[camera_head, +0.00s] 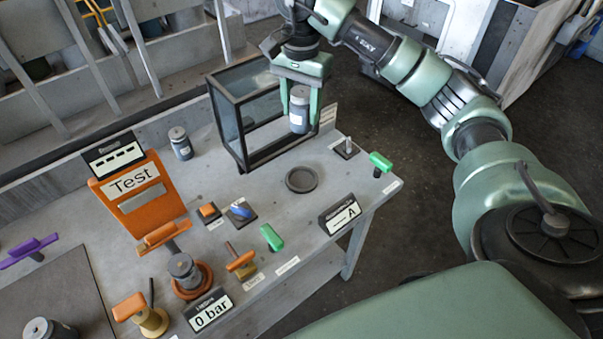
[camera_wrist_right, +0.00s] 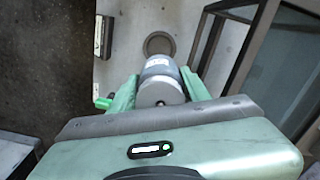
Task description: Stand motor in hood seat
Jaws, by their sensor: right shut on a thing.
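My right gripper (camera_head: 299,100) is shut on a grey cylindrical motor (camera_head: 299,116) with a pale label. It holds the motor roughly upright above the table, beside the right end of the glass hood (camera_head: 240,128). The hood has a dark frame and clear panes. In the right wrist view the motor (camera_wrist_right: 161,84) sits between the fingers of my right gripper (camera_wrist_right: 158,90), with the hood frame (camera_wrist_right: 238,60) to its right. A dark round seat-like ring (camera_head: 301,180) lies empty on the table in front of the hood; it also shows in the wrist view (camera_wrist_right: 159,44). My left gripper is not in view.
Another grey cylinder (camera_head: 181,145) stands left of the hood. The tabletop around the ring is mostly clear.

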